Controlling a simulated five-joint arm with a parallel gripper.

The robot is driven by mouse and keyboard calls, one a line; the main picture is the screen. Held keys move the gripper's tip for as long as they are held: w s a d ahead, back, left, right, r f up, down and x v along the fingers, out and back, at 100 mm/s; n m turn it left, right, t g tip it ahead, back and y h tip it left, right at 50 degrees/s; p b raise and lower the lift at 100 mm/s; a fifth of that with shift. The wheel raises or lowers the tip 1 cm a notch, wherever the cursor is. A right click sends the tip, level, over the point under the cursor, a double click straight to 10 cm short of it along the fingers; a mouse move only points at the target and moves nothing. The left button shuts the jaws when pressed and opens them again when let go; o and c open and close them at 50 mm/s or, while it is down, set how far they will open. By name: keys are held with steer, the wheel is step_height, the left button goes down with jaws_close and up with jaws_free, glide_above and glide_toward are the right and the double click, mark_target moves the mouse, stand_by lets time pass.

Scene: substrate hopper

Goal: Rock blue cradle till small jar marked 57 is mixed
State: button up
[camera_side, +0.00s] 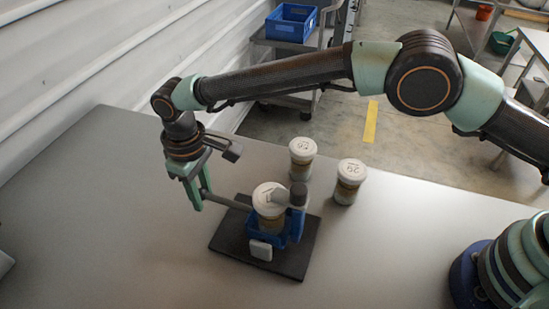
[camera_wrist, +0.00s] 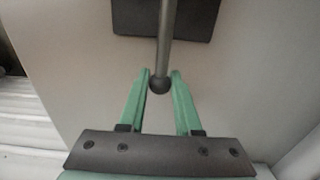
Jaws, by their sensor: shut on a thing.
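The blue cradle (camera_side: 295,232) stands on a black base plate (camera_side: 226,236), which also shows in the wrist view (camera_wrist: 190,20). A jar with a white lid (camera_side: 266,190) sits in the cradle. Its lid mark is partly hidden by a grey part, so I cannot read the number. A grey rod handle (camera_side: 226,201) reaches out left from the cradle and ends in a dark ball (camera_wrist: 160,86). My gripper (camera_side: 198,203) is shut on this handle near the ball. In the wrist view, its green fingers (camera_wrist: 160,80) stand either side of the ball.
Two more white-lidded jars, one behind the cradle (camera_side: 302,160) and one to its right (camera_side: 346,190), stand on the table. The table (camera_side: 110,210) is clear at left. A blue crate (camera_side: 291,22) stands on a trolley beyond.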

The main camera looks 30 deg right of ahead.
mark_target(209, 214)
steer(key=shift+d+f, duration=0.1)
steer(key=shift+f, duration=2.25)
steer(key=shift+w+r, duration=0.1)
steer(key=shift+r, duration=2.35)
steer(key=o, duration=0.7)
